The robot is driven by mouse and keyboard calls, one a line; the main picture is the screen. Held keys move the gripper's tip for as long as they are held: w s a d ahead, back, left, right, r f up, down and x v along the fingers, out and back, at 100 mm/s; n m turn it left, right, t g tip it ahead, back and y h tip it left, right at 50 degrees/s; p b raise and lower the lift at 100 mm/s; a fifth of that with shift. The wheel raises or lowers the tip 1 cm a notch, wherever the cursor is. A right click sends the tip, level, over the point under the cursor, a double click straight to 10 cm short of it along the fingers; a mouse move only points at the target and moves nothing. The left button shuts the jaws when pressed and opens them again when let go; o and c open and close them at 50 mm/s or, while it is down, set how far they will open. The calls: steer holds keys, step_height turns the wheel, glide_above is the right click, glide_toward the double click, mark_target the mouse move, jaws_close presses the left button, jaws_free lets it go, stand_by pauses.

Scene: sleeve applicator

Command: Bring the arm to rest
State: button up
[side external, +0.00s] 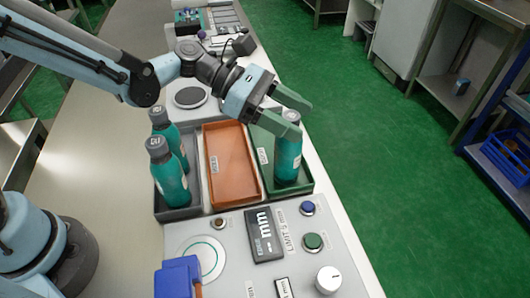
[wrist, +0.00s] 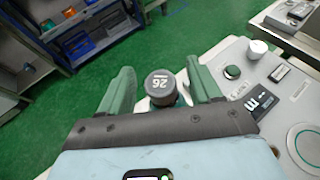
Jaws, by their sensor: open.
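My gripper (side external: 290,106) is open, at the green tray on the right of the tray row. A teal bottle with a dark cap (side external: 288,155) stands upright in the green tray (side external: 303,187), at its front end. In the side view the fingers are close to the bottle's cap. In the wrist view the cap, marked 26 (wrist: 160,84), shows between the two spread green fingers, with gaps at both sides. The lower part of that bottle is hidden in the wrist view.
Two more teal bottles (side external: 168,178) stand in the grey tray (side external: 182,214) at left. The orange tray (side external: 233,165) between is empty. A control panel (side external: 240,279) with buttons and a knob lies in front. A machine with a round plate (side external: 190,97) stands behind.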

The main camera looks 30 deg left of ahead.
steer(key=shift+r, duration=0.5)
